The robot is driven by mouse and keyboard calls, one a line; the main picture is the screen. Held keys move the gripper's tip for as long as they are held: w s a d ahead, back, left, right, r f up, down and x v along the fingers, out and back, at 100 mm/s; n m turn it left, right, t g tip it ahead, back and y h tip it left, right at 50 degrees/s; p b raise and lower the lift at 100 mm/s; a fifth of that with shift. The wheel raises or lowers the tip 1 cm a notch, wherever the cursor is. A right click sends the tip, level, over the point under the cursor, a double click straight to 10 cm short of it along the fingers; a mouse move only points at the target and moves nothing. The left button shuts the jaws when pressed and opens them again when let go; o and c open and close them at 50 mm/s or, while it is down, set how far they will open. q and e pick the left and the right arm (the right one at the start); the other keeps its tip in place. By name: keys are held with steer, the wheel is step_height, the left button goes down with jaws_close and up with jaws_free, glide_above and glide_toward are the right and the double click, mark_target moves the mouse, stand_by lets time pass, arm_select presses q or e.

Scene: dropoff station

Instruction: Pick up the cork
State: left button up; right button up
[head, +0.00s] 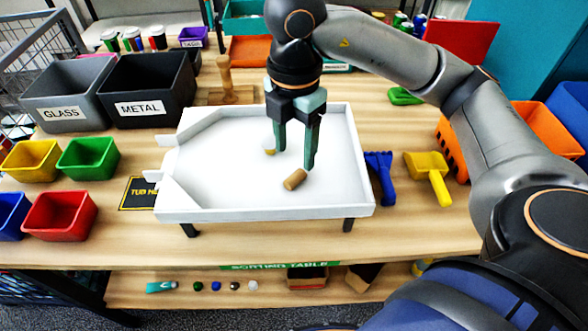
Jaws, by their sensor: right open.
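A brown cylindrical cork (294,180) lies on its side on the white sorting tray (220,180), right of the tray's middle. My right gripper (296,158) reaches down over the tray with its two fingers apart and nothing between them. Its fingertips are just behind the cork in the picture; I cannot tell their exact height above the tray. A small tan and white piece (269,152) lies by the left finger; what it is I cannot tell. My left gripper is not in view.
Grey GLASS (60,113) and black METAL (140,108) bins stand left behind the tray. Small yellow, green, blue and red bins (60,215) stand at the left. A blue tool (381,178) and a yellow scoop (432,172) lie right of the tray.

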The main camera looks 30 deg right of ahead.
mark_target(291, 179)
steer(key=shift+w+a+f, duration=0.1)
steer(key=shift+f, duration=1.85)
steer(key=shift+w+a+f, duration=0.1)
steer(key=shift+f, duration=1.85)
jaws_close()
